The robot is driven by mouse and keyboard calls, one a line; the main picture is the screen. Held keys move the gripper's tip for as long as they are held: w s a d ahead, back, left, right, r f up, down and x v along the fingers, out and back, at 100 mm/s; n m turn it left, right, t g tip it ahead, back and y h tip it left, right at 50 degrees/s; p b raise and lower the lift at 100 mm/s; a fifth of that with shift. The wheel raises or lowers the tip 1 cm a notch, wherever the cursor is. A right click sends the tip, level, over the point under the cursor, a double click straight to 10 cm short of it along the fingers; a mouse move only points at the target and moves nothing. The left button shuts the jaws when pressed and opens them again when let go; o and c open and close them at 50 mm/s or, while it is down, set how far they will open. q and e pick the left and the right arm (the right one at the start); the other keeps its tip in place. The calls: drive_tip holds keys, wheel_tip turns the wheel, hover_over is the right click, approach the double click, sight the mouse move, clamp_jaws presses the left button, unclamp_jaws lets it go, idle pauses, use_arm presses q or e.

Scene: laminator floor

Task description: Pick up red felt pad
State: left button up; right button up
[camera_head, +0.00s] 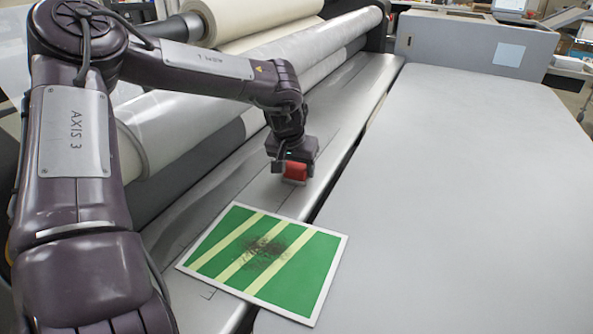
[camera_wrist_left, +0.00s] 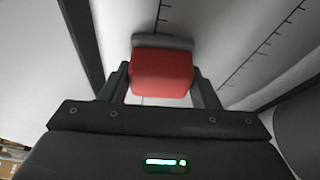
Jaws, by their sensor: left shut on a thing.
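The red felt pad (camera_head: 296,171) is a small red block with a grey layer along one side. My left gripper (camera_head: 291,166) is shut on it, over the metal ledge in front of the rollers. In the left wrist view the pad (camera_wrist_left: 161,73) sits between the two fingers of the left gripper (camera_wrist_left: 162,84), with its grey layer at the far side. I cannot tell whether the pad touches the ledge. My right gripper is not in view.
A green panel with pale yellow stripes and a dark smudge (camera_head: 262,262) lies across the ledge (camera_head: 215,215) and the gap. White rollers (camera_head: 185,115) stand behind the ledge. A wide grey table (camera_head: 450,200) on the right is clear. A grey housing (camera_head: 470,45) stands at its far end.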

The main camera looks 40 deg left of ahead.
use_arm(q)
drive_tip(key=shift+r, duration=0.55)
wheel_tip(320, 180, up, 16)
wheel_tip(320, 180, up, 11)
drive_tip(key=p, duration=0.1)
hover_over(297, 164)
drive_tip(key=shift+a, duration=0.1)
drive_tip(key=o, duration=0.4)
drive_tip(key=c, duration=0.3)
drive_tip(key=shift+s, duration=0.1)
